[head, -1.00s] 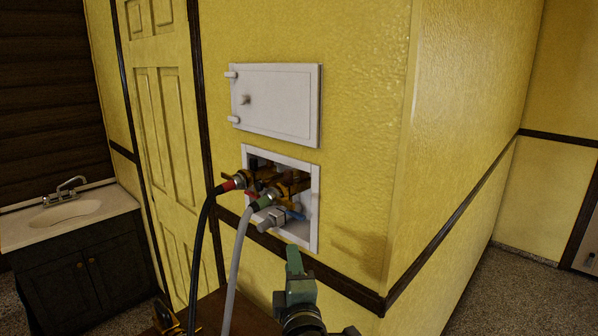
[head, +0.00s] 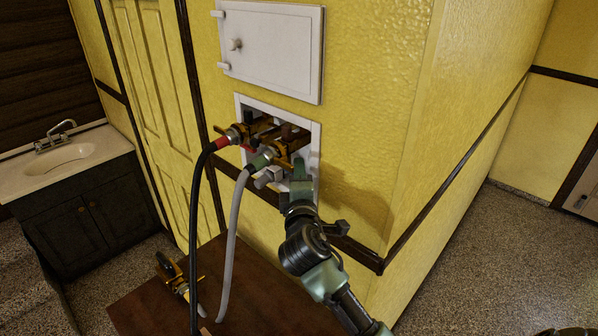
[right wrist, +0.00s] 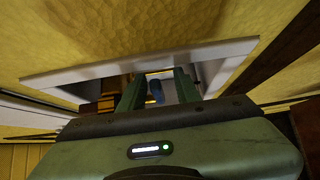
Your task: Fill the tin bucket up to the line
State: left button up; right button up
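No tin bucket or fill line shows. A white-framed recessed wall box (head: 240,108) holds two brass valves (head: 288,140). A black hose (head: 196,215) with a red collar and a grey hose (head: 233,215) with a green collar hang from them. My right gripper (head: 301,168) reaches into the box's lower right, beside the green-collared hose end. In the right wrist view its two green fingers stand apart, with a small blue piece (right wrist: 156,90) between or just beyond them; contact cannot be told. My left gripper is not in view.
A white panel door (head: 275,50) is above the box. A sink cabinet (head: 90,210) is at left. Open speckled floor (head: 480,270) lies right of the wall corner.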

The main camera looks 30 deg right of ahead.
jog(key=shift+s+a+r, duration=0.25)
jog(key=shift+s+r, duration=0.05)
jog(key=shift+s, duration=0.1)
jog(key=shift+c, duration=0.3)
jog(key=c, duration=0.5)
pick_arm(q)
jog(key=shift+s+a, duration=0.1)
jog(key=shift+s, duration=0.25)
pick_arm(e)
jog(key=shift+d, duration=0.1)
grip_shut()
pick_arm(q)
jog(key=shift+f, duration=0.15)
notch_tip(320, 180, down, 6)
jog(key=b, duration=0.6)
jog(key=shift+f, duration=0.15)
pick_arm(e)
jog(key=m+g+h, duration=0.1)
jog(key=h, duration=0.1)
jog(key=a+m+g+h, duration=0.1)
jog(key=m+g+h, duration=0.3)
jog(key=shift+a+h, duration=0.3)
jog(key=shift+a, duration=0.05)
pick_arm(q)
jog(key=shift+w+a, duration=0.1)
pick_arm(e)
jog(key=shift+r, duration=0.1)
